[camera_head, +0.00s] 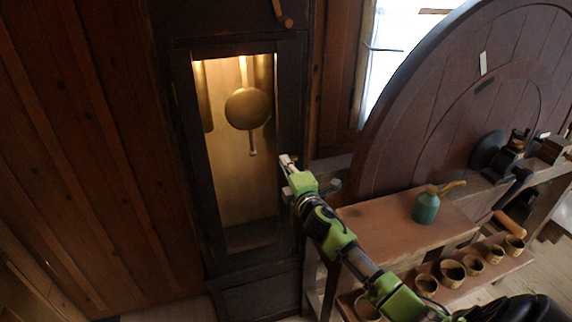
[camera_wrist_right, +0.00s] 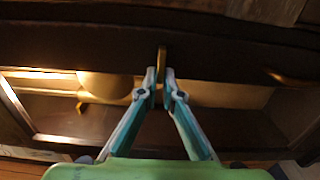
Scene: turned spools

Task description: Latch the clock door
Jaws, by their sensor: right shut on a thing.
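The tall dark wooden clock has a glazed door (camera_head: 182,120) on its front, with a round brass pendulum (camera_head: 247,108) lit behind the glass. The door looks flush with the case, but I cannot tell whether a small gap is left. My right gripper (camera_head: 287,161) is at the door's right edge, about halfway up. In the right wrist view my right gripper (camera_wrist_right: 161,76) is shut on a small upright brass latch (camera_wrist_right: 162,56), with its upper end showing beyond the fingertips. In the head view the latch is hidden by the gripper. My left gripper is not in view.
Right of the clock stands a wooden bench (camera_head: 380,222) with a green oil can (camera_head: 427,208). A lower shelf holds several small cups (camera_head: 453,273). Plank wall (camera_head: 80,150) fills the left.

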